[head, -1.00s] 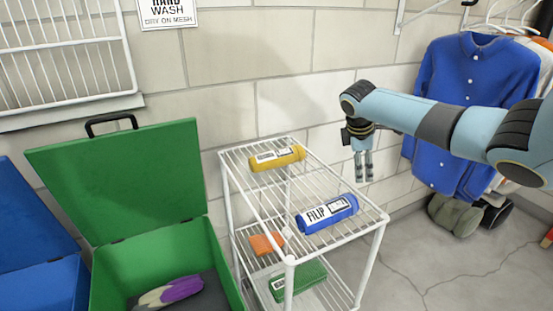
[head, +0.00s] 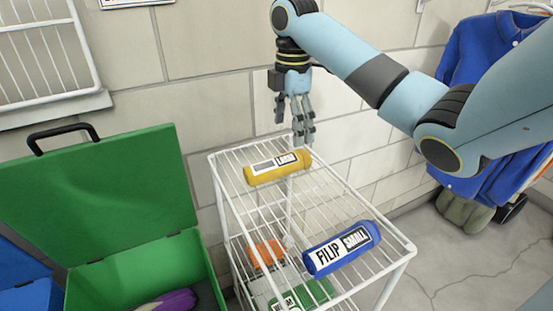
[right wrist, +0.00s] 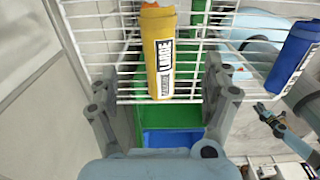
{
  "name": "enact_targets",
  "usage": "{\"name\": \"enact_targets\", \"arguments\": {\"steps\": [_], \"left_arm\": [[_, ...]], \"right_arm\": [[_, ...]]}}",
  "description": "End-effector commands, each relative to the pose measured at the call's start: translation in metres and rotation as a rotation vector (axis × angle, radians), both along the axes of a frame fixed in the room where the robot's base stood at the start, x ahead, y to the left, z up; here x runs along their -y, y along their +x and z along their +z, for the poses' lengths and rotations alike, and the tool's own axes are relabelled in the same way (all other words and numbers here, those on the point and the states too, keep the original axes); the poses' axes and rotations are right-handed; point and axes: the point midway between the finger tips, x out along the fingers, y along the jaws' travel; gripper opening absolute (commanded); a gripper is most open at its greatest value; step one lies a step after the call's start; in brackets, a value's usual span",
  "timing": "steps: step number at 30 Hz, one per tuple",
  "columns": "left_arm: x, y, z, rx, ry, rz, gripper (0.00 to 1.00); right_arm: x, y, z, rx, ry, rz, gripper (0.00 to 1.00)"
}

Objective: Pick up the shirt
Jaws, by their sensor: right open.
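A yellow rolled bundle (head: 278,167) with a white label lies on the top wire shelf; its label reads LARGE in the right wrist view (right wrist: 158,50). A blue rolled bundle (head: 341,249), labelled FILIP SMALL, lies nearer the front right of that shelf. A blue button shirt (head: 470,60) hangs at the right, partly behind my right arm. My right gripper (head: 303,132) is open and empty, pointing down just behind and above the yellow bundle. In the right wrist view the yellow bundle shows between its fingers, not gripped. What seems my left gripper (right wrist: 268,115) shows small there.
The white wire rack (head: 232,215) has a lower shelf with an orange item (head: 265,253) and a green item (head: 310,292). An open green box (head: 140,270) stands left of it, with a purple item (head: 170,301) inside. A block wall stands behind.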

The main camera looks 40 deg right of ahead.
Motion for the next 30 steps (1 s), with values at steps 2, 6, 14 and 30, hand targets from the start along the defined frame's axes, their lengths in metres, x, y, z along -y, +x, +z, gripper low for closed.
{"name": "enact_targets", "arguments": {"steps": [2, 6, 14, 30], "left_arm": [[0.000, -0.001, -0.003, -0.002, 0.001, 0.000, 0.34], [0.000, -0.001, -0.005, -0.002, 0.000, 0.000, 0.34], [0.000, -0.001, -0.009, -0.003, 0.000, 0.000, 0.34], [0.001, -0.002, -0.013, -0.004, -0.001, 0.000, 0.34]], "right_arm": [[-0.001, -0.001, -0.017, -0.006, 0.002, 0.001, 0.82], [0.000, -0.001, -0.037, -0.004, 0.001, -0.001, 0.82], [-0.003, 0.004, -0.064, -0.004, 0.001, -0.002, 0.82], [-0.003, 0.007, -0.096, -0.002, -0.002, -0.002, 0.76]]}}
